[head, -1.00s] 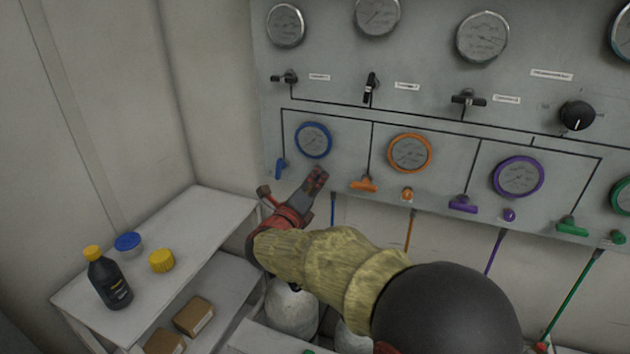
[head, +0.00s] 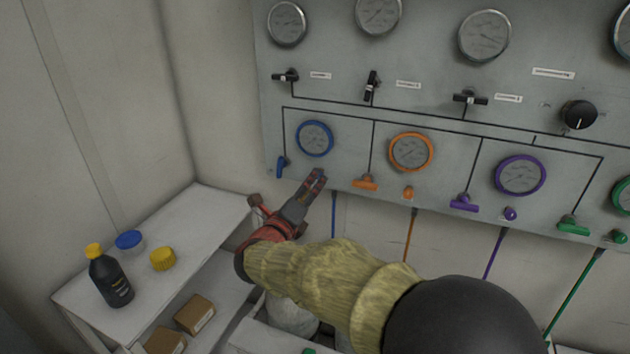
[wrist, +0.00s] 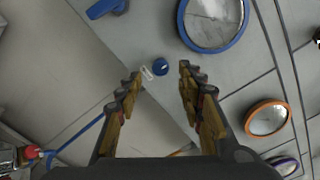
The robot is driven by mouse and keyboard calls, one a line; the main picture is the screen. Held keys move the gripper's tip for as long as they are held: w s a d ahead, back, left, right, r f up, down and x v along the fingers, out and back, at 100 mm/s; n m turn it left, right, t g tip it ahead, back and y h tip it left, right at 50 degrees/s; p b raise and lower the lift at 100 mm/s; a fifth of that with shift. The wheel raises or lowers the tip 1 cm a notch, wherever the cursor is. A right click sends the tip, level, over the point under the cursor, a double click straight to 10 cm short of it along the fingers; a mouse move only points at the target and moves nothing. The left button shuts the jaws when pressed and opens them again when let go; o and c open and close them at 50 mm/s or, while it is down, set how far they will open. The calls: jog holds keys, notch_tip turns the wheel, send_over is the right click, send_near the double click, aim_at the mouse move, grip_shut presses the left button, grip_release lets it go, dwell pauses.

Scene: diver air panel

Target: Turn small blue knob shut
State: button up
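The small blue knob (wrist: 160,67) is a round cap on the grey panel, below the blue-rimmed gauge (wrist: 212,22). In the wrist view it appears between my two open fingertips, with a pale tag beside it. My gripper (wrist: 159,76) is open and empty; I cannot tell its exact distance from the knob. In the head view my gripper (head: 313,181) is at the panel's lower edge, below the blue-rimmed gauge (head: 314,138), and hides the small blue knob. The larger blue lever handle (head: 281,166) is left of it and also shows in the wrist view (wrist: 103,8).
The orange handle (head: 365,183) and orange knob (head: 408,193) are to the right, then the purple handle (head: 464,203) and green handle (head: 573,226). A blue hose (head: 333,215) hangs below the panel. A shelf at left holds a black bottle (head: 110,279).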

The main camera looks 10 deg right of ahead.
jog(key=v, duration=0.8)
